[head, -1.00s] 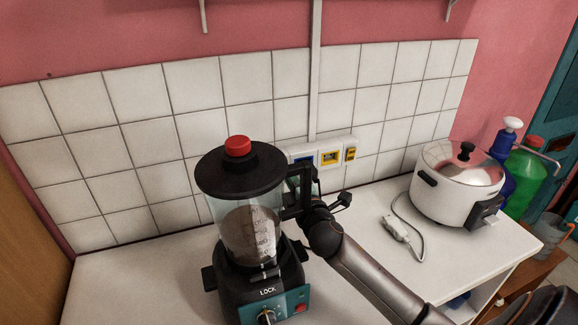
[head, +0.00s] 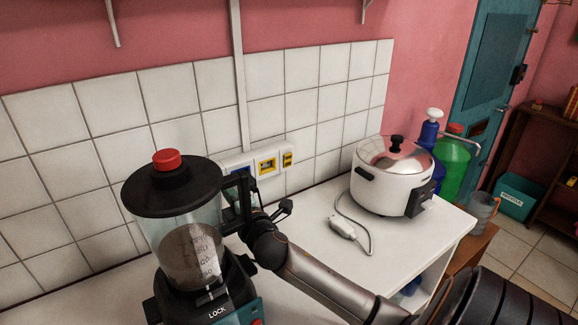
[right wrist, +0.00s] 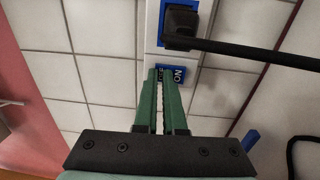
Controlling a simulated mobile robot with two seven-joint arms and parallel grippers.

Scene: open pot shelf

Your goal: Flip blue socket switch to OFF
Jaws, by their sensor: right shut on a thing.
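The blue socket (right wrist: 164,40) shows in the right wrist view with a black plug (right wrist: 181,22) in it. The blue socket switch (right wrist: 178,73), with the letters ON visible, lies just below the plug. My right gripper (right wrist: 159,76) has its green fingers close together with the tips at the switch; they are shut on it and hide part of it. In the head view, my right arm reaches behind the blender handle, and the blue socket (head: 240,171) is partly hidden there. My left gripper is not in view.
A blender (head: 190,235) with a red cap stands close to my right arm. A yellow socket (head: 266,165) is beside the blue one. A white cooker (head: 385,190) and a loose cable plug (head: 342,228) sit on the white counter (head: 440,240) to the right.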

